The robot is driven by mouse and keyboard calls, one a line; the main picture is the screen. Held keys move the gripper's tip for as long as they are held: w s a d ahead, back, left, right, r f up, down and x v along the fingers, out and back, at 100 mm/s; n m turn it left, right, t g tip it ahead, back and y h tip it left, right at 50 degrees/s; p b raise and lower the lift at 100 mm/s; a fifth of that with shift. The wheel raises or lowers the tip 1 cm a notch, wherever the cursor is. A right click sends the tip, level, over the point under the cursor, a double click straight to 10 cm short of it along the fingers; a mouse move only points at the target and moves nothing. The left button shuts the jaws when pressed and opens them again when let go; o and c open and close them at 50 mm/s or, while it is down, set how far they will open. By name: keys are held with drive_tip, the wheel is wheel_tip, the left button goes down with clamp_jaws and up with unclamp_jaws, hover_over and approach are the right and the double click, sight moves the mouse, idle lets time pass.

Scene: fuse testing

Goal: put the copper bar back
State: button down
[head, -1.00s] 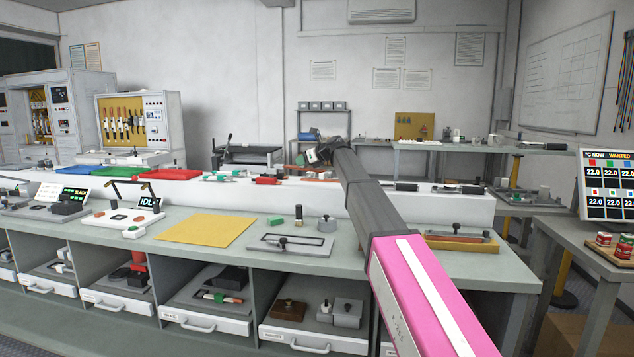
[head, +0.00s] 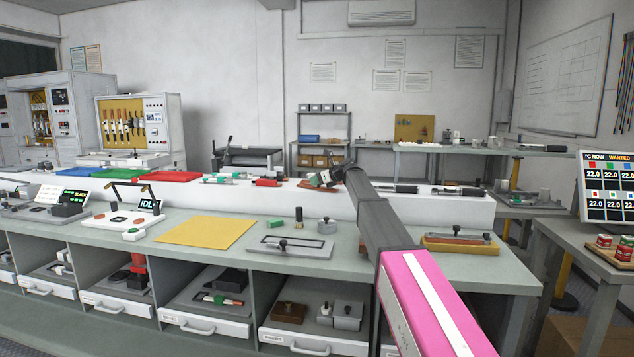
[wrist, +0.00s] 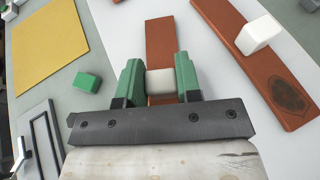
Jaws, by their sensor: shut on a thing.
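My gripper (wrist: 160,85) has green fingers and is shut on the pale block-shaped grip of a copper bar (wrist: 160,40). The bar's flat reddish-brown end extends beyond the fingers in the wrist view; the rest is hidden behind my gripper. In the head view my gripper (head: 322,179) is over the white raised shelf (head: 450,207); whether the bar touches the shelf cannot be told. A second copper bar (wrist: 248,45) lies to the right in the wrist view, tilted relative to the held one, with a white grip and a dark stained patch.
A yellow mat (head: 205,231), a small green block (head: 275,223) and a grey framed tray (head: 291,247) are on the bench in front of the shelf. Red (head: 172,176) and green (head: 122,175) trays are at the left. Several small parts lie along the shelf.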

drive_tip(key=shift+f, duration=0.1)
drive_tip(key=c, duration=0.8)
unclamp_jaws()
drive_tip(key=v, duration=1.2)
drive_tip(key=shift+r, duration=0.2)
